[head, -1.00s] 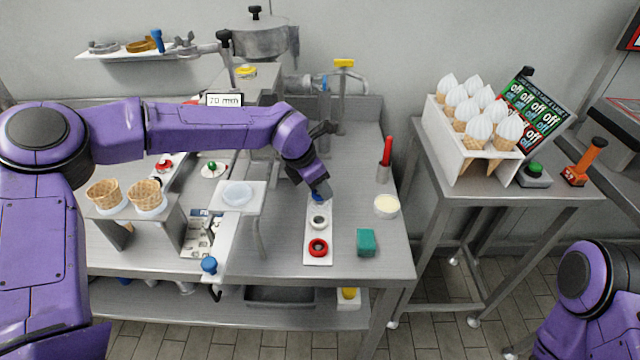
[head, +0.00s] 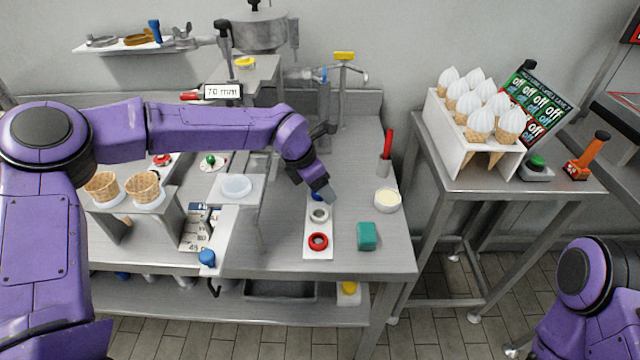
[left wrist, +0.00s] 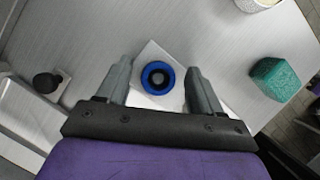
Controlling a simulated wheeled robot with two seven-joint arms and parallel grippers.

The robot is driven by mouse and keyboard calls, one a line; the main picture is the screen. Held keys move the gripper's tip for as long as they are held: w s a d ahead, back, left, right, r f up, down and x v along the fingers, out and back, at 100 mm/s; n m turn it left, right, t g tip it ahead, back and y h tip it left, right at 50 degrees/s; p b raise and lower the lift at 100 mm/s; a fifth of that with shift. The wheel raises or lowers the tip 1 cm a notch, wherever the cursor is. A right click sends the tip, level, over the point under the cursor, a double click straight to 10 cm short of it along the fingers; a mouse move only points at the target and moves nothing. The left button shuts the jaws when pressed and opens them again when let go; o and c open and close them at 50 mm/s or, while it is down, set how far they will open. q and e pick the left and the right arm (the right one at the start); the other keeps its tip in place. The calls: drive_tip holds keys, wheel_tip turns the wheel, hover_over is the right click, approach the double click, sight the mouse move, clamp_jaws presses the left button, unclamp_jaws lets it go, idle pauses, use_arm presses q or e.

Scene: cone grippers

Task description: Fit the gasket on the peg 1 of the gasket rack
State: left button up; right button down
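The gasket rack (head: 318,257) is a narrow white strip on the steel table. A red gasket (head: 318,241) lies at its near end and a grey-white ring (head: 319,214) at its middle. A blue gasket (left wrist: 158,78) sits towards the far end, with a grey peg top in its dark centre; in the head view it is mostly hidden behind my left gripper (head: 326,193). In the left wrist view my left gripper (left wrist: 160,90) is open, its fingers on either side of the blue gasket with gaps. My right gripper is out of view; only that arm's purple links show.
A teal sponge (head: 366,236) and a cream-filled bowl (head: 387,201) are right of the rack. A raised white stand with a clear dish (head: 236,186) is on its left. A red-handled tool in a holder (head: 385,158) stands behind the bowl. Bare table separates rack and sponge.

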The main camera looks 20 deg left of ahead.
use_arm(q)
drive_tip(key=v, duration=1)
drive_tip(key=shift+r+b, duration=0.3)
drive_tip(key=shift+b, duration=0.15)
drive_tip(key=shift+s+a+f, duration=0.1)
